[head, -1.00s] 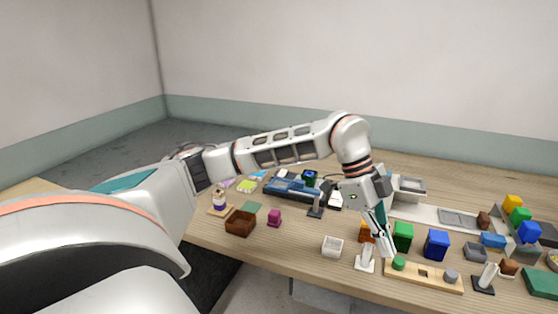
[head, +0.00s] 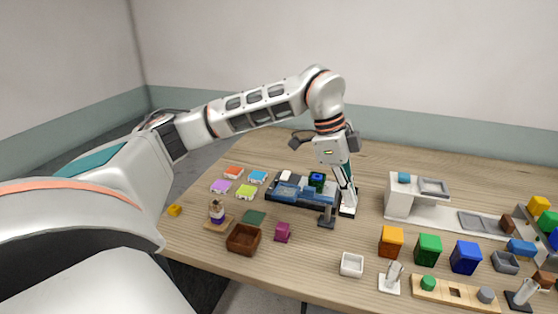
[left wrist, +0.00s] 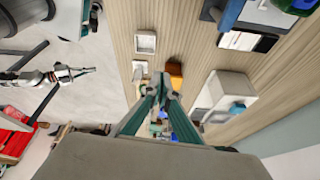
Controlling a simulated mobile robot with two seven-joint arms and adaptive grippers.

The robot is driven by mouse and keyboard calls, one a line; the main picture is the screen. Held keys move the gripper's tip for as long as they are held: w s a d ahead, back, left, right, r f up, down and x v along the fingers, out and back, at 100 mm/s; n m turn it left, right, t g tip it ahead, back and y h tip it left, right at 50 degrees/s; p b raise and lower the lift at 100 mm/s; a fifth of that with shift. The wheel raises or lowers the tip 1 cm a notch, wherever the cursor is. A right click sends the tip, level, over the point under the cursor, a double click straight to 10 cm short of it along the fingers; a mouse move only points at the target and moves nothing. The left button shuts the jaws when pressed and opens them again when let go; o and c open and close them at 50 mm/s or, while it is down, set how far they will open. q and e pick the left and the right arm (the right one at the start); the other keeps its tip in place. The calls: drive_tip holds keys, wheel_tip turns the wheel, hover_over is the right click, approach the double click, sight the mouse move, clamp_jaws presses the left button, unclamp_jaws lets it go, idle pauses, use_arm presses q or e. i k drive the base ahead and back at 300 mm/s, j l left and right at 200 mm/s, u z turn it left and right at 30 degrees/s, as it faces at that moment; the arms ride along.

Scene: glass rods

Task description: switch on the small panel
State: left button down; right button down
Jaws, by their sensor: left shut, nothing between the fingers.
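A small black-edged white panel (head: 347,210) lies on the table at the right end of the dark tray; I take it to be the small panel. In the left wrist view it is a white and black plate (left wrist: 247,42) at the upper right. Its switch state is too small to tell. My left gripper (head: 350,198) points down in front of or over this panel, fingers shut and empty, partly covering it; I cannot tell if it touches. The shut fingers also show in the left wrist view (left wrist: 160,97). My right gripper (left wrist: 80,72) shows small at the far left there.
A white stand (head: 398,205) is to the right. Orange (head: 391,241), green (head: 428,249) and blue (head: 466,257) blocks stand in front. Table behind is clear.

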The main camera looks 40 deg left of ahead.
sight(285, 176)
drive_tip(key=i+j, duration=0.1)
drive_tip(key=j, duration=0.3)
drive_tip(key=i+j, duration=0.1)
drive_tip(key=j, duration=0.7)
drive_tip(key=i+j, duration=0.15)
drive_tip(key=j, duration=0.25)
